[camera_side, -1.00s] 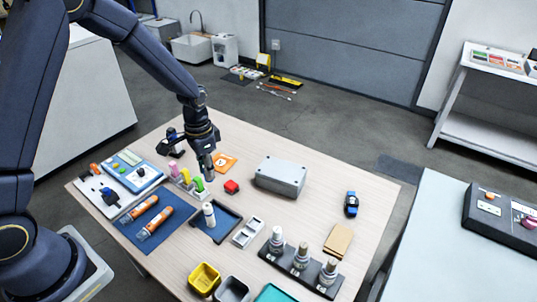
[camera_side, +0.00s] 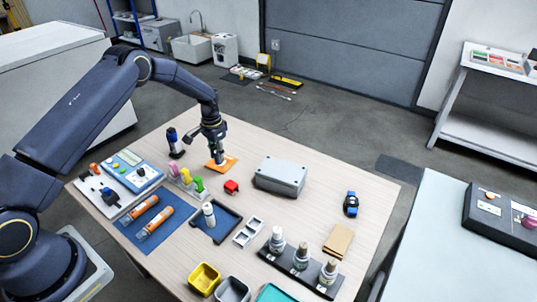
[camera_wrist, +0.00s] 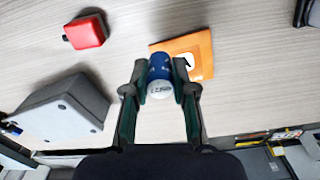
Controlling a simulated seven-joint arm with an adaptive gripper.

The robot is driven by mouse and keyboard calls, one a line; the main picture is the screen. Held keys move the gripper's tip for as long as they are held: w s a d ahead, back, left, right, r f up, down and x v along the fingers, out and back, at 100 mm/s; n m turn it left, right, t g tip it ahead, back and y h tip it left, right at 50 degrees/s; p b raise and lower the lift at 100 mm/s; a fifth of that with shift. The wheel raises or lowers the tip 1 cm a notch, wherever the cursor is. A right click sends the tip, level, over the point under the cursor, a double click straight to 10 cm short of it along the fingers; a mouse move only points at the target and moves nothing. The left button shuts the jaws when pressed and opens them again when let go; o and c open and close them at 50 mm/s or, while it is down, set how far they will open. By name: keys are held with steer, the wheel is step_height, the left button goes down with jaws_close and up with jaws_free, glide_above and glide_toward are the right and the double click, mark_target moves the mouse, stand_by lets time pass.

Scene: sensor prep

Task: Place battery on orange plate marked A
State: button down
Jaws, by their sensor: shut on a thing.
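My gripper (camera_wrist: 161,72) is shut on the battery (camera_wrist: 160,76), a blue cylinder with a pale end facing the wrist camera. In the side view my gripper (camera_side: 217,160) points down over the orange plate (camera_side: 229,167), and the battery is hard to make out there. The orange plate (camera_wrist: 202,46) lies flat on the table, with a white mark partly showing in the wrist view. The battery covers part of the plate's left side in that view. I cannot tell whether the battery touches the plate.
A red block (camera_side: 231,187) sits close in front of the plate, and a grey box (camera_side: 280,176) stands to the right. Pink, yellow and green pieces (camera_side: 186,178) stand to the front left. A dark blue upright object (camera_side: 174,143) is left of my gripper. Bare table (camera_side: 255,143) lies behind the plate.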

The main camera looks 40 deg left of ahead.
steer(key=shift+w+f, duration=0.35)
steer(key=shift+f, duration=0.1)
steer(key=shift+w+f, duration=0.1)
steer(key=shift+f, duration=1.45)
steer(key=shift+f, duration=0.15)
steer(key=c, duration=0.9)
jaws_free()
steer(key=shift+c, duration=0.2)
